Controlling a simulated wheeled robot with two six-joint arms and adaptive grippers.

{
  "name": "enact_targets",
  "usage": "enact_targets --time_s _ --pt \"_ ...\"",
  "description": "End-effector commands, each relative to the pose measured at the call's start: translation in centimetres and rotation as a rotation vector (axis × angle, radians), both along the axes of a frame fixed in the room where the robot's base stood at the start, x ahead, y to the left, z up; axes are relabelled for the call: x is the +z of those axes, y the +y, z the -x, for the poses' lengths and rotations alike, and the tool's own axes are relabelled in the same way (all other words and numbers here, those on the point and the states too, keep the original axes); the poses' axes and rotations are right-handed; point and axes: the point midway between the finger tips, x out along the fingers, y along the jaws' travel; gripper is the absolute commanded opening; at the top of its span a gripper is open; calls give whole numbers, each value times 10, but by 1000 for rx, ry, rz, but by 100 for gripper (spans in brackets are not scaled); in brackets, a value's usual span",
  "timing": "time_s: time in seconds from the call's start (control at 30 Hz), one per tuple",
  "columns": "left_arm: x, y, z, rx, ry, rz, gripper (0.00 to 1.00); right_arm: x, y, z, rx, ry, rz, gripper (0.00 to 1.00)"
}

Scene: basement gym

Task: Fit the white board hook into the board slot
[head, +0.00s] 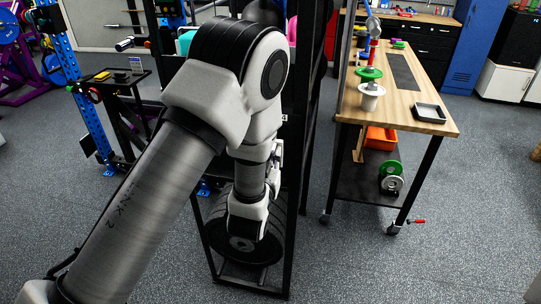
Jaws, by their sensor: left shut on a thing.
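My left arm comes in from the lower left, bends high in the middle and reaches down in front of a black rack. My left gripper (247,222) is at the lower end of this arm, in front of the rack's lower part. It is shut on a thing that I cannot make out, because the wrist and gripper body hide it. I cannot pick out the white board hook or the board slot in the head view. My right gripper is not in view.
The black rack (292,230) holds dark weight plates (268,251) low down. To its right stands a wooden workbench (436,90) with a black tray (429,113), small plates on posts and an orange bin (381,138) below. Grey floor (470,240) is open at the right.

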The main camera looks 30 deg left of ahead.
Motion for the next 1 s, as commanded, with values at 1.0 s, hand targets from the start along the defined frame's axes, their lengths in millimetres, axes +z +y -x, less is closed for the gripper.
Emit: enact_targets --time_s 1.0 --pt "5 18 -72 0 1 0 0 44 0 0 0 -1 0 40"
